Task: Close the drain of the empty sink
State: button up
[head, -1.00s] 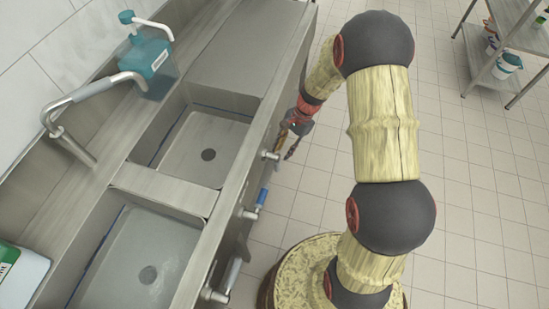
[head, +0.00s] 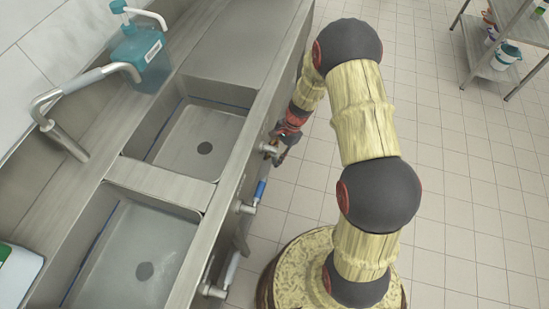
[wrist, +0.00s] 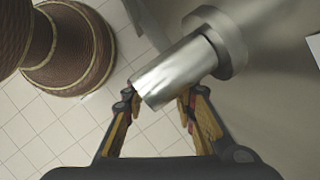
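A metal drain handle (head: 267,148) sticks out of the counter front beside the far sink. My gripper (head: 279,150) is at this handle. In the wrist view, my gripper (wrist: 158,98) is open, with the metal handle's end (wrist: 165,78) between its spread fingertips. The tips are very close to its sides; I cannot tell whether they touch it.
A faucet (head: 85,80) and a blue soap dispenser (head: 142,58) stand behind the sinks. A shelf (head: 490,55) stands at the far right. The tiled floor is open.

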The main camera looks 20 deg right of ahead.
jog(key=shift+c, duration=0.3)
grip_shut()
dwell(0.5)
